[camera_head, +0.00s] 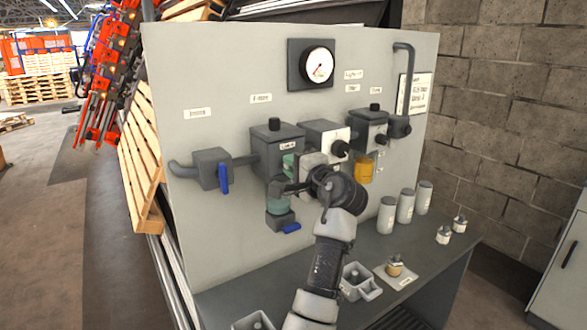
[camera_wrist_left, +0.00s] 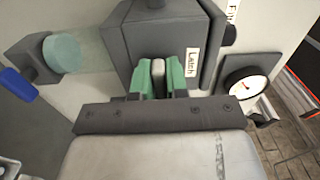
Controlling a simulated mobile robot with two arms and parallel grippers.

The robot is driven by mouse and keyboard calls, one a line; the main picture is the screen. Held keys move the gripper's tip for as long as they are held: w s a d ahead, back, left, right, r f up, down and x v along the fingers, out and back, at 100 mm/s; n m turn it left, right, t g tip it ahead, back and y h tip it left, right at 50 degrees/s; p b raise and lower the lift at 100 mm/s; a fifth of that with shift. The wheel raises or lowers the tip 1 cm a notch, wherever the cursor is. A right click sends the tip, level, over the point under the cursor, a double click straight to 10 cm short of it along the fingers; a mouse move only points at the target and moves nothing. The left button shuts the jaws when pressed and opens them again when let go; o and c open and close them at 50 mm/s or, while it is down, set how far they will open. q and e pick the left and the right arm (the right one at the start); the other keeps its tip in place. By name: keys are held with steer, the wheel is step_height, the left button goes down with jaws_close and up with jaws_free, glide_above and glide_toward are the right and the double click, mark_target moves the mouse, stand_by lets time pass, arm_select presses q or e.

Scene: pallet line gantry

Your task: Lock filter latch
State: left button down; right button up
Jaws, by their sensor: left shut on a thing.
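The filter unit (camera_head: 278,135) is a dark grey block on the upright panel, with a label reading "Latch" on its front. Below it hang a teal bowl (camera_head: 277,206) and a blue drain lever (camera_head: 291,228). In the left wrist view the filter block (camera_wrist_left: 130,40) fills the top, with the teal bowl (camera_wrist_left: 62,53) at left. My left gripper (camera_wrist_left: 158,78) is at the labelled face, its green pads shut on a light grey latch tab (camera_wrist_left: 157,67). In the head view my left gripper (camera_head: 289,172) partly hides the filter front. My right gripper is not in view.
A blue-handled valve (camera_head: 224,178) is left of the filter. A regulator (camera_head: 326,136), a gauge (camera_head: 318,65) and an amber bowl (camera_head: 364,170) are right or above. Grey canisters (camera_head: 405,206) and small fittings (camera_head: 395,266) stand on the bench (camera_head: 433,250).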

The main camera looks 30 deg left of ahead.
arm_select(q)
steer(key=shift+r, duration=0.1)
stand_by(0.3)
steer(key=c, duration=1.4)
jaws_free()
steer(key=shift+o, duration=1.4)
steer(key=b+v, duration=0.2)
steer(key=v, duration=0.8)
steer(key=shift+s+d+b, duration=0.15)
steer(key=shift+d+b, duration=0.15)
steer(key=shift+b, duration=0.05)
